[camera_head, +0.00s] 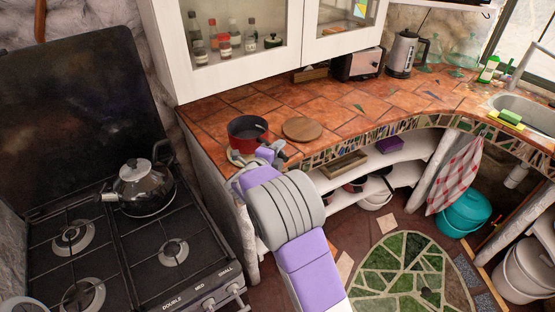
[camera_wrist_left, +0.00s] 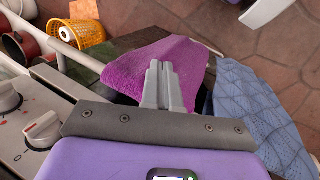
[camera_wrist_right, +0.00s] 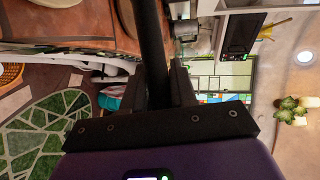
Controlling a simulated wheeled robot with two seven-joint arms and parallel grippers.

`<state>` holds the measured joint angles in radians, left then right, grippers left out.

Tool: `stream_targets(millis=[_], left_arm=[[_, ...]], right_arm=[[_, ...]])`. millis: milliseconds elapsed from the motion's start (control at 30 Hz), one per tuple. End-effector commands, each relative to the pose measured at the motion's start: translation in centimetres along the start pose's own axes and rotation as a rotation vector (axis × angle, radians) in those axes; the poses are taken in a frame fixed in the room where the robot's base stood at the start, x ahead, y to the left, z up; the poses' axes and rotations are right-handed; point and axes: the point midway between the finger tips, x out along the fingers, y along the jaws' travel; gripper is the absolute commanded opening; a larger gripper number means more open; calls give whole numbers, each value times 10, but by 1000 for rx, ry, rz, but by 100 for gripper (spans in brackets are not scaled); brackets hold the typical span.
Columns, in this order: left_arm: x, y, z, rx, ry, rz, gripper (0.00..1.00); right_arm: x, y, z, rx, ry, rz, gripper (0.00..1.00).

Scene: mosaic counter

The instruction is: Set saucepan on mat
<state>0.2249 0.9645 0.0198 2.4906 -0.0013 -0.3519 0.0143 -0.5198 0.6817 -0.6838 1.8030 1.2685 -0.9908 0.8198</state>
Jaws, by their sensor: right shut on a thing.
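The red saucepan (camera_head: 248,136) with a dark inside is at the left end of the tiled counter, upright. I cannot tell whether its base touches the counter. The round wooden mat (camera_head: 302,129) lies flat just right of the pan, bare. My right gripper (camera_head: 274,153) is at the pan's near side, shut on its handle. In the right wrist view the dark handle (camera_wrist_right: 151,45) runs between the fingers. My left gripper (camera_wrist_left: 162,84) shows only in its wrist view, fingers together and empty, in front of a purple cloth (camera_wrist_left: 165,62).
The stove (camera_head: 105,240) with a kettle (camera_head: 143,187) stands at the left. A wall cabinet (camera_head: 235,65) overhangs the counter's back. A toaster (camera_head: 357,65) and an electric kettle (camera_head: 403,54) stand farther back. The counter right of the mat is mostly clear.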

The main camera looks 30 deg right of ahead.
Motion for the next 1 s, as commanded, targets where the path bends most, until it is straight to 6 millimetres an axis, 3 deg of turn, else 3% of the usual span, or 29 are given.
stream_targets(millis=[200,567,600,767,1000], left_arm=[[8,-3,0,0,0,0,0],[10,-4,0,0,0,0,0],[11,-4,0,0,0,0,0],[10,-4,0,0,0,0,0],[10,-4,0,0,0,0,0]], right_arm=[[5,28,1,1,0,-4,0],[6,32,1,5,0,-4,0],[6,35,1,-2,0,1,28],[6,34,1,-2,0,1,52],[6,34,1,-2,-1,1,52]])
